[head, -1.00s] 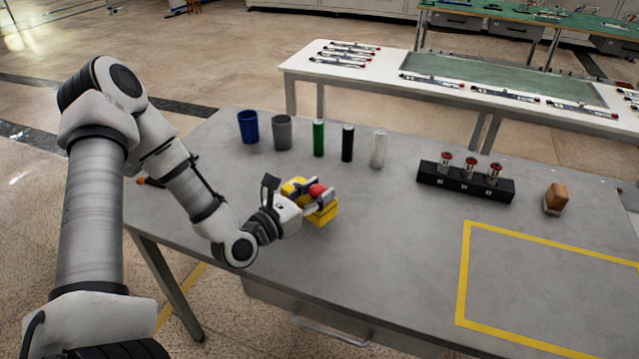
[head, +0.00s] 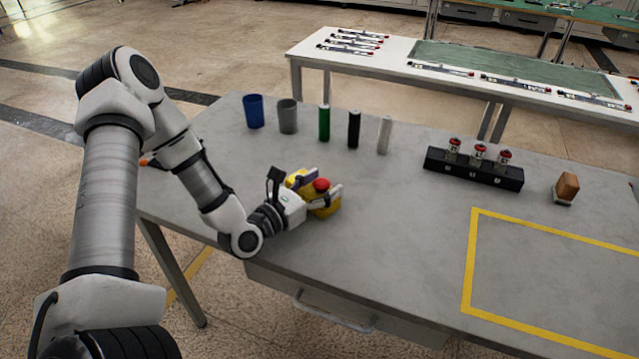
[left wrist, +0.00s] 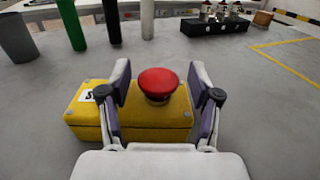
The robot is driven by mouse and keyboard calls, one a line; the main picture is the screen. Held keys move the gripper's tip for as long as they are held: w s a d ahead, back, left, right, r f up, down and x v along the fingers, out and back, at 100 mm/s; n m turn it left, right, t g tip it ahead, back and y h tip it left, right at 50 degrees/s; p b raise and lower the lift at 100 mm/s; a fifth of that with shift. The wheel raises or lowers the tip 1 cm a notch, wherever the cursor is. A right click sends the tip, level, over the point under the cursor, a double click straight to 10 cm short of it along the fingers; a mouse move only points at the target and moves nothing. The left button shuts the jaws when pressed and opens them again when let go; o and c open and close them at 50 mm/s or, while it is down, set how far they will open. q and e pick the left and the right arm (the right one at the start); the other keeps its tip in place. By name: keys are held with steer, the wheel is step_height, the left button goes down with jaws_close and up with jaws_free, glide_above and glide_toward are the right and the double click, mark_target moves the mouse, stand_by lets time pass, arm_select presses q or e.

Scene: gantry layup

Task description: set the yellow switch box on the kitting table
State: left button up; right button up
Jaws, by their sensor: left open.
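The yellow switch box (head: 328,210) with a red mushroom button (head: 321,185) sits on the grey table (head: 400,220), left of its middle. It also shows in the left wrist view (left wrist: 85,112), with the red button (left wrist: 158,84) between the fingers. My left gripper (head: 320,183) is open, with one finger on either side of the red button, over the box. The fingertips (left wrist: 158,85) stand apart from the button in the left wrist view; the box's near side is partly hidden by the gripper. My right gripper is not in view.
A blue cup (head: 253,111), a grey cup (head: 287,116) and green, black and white cylinders stand behind the box. A black rack (head: 473,168) and a brown-topped block (head: 566,188) are farther right. A yellow-taped area (head: 470,265) lies empty at front right.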

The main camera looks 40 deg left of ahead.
arm_select(q)
steer(key=shift+r+p, duration=0.25)
steer(key=shift+p, duration=0.05)
steer(key=shift+s+a+f, duration=0.1)
steer(key=shift+s+f, duration=0.05)
steer(key=shift+s, duration=0.15)
steer(key=s+p, duration=0.2)
steer(key=s, duration=0.1)
steer(key=s+a+p, duration=0.1)
steer(key=s, duration=0.3)
steer(key=s+p, duration=0.2)
steer(key=s, duration=0.2)
steer(key=shift+a+p, duration=0.3)
steer(key=shift+a, duration=0.05)
steer(key=shift+s, duration=0.15)
stand_by(0.6)
